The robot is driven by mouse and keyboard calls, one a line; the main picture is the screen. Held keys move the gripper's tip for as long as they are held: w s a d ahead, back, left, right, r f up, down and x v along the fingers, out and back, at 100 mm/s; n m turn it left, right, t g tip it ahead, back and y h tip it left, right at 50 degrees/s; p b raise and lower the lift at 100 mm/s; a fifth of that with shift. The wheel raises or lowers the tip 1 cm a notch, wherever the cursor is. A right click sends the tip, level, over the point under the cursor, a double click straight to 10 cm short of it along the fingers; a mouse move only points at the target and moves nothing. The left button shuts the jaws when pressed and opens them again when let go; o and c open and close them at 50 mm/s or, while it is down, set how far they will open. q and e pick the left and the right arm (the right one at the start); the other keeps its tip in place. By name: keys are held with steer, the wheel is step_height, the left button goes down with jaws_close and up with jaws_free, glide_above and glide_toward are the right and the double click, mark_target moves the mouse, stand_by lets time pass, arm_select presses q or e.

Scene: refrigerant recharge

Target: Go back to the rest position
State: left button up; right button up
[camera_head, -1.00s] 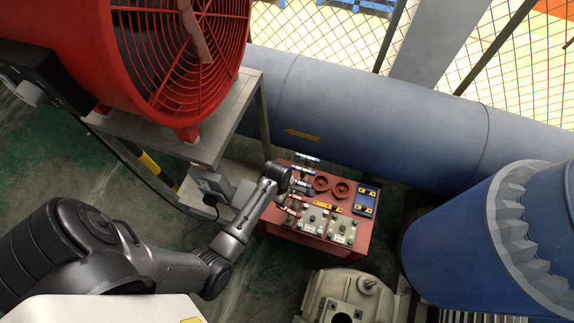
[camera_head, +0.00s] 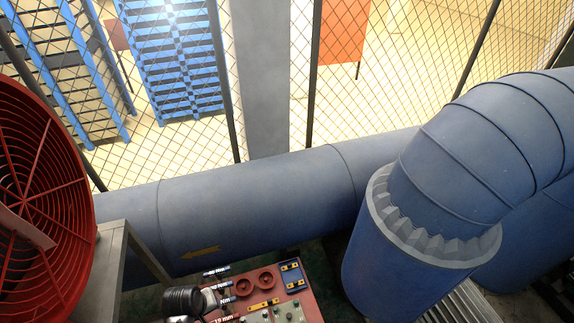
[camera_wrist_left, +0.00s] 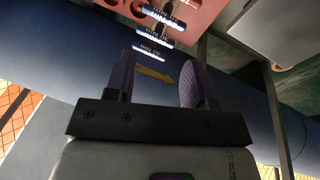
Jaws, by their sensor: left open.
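My left gripper (camera_wrist_left: 158,80) is open in the left wrist view, its two dark fingers apart with nothing held between them. Beyond the fingertips are several small blue, white and black labelled cylinders (camera_wrist_left: 152,36), beside a red tool table. In the head view, the dark wrist of my left arm is at the bottom, at the left edge of the red tool table (camera_head: 301,299). The labelled cylinders (camera_head: 217,271) there lie close to it, in a row. The fingers are hard to make out in the head view. My right gripper is in neither view.
A red fan (camera_head: 40,190) on a grey metal stand (camera_head: 110,250) is at the left. A large blue pipe (camera_head: 260,200) runs behind the table and a blue elbow pipe (camera_head: 440,180) stands at the right. Wire fencing (camera_head: 190,150) is at the back.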

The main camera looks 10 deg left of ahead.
arm_select(q)
step_height(320, 180, up, 10)
steer(key=d+m+t, duration=0.1)
steer(key=m+t, duration=0.2)
steer(key=m, duration=0.2)
steer(key=s+d+r+m+t+y, duration=0.1)
steer(key=s+d+r+m, duration=0.25)
steer(key=s, duration=0.25)
steer(key=s+d+f+m+g, duration=0.1)
steer(key=s+f+g, duration=0.1)
steer(key=s, duration=0.6)
steer(key=s+d+f+g, duration=0.1)
steer(key=s+f, duration=0.2)
steer(key=s, duration=0.4)
step_height(320, 180, up, 21)
steer(key=p, duration=2.1)
steer(key=shift+s+a, duration=0.15)
steer(key=shift+a, duration=0.05)
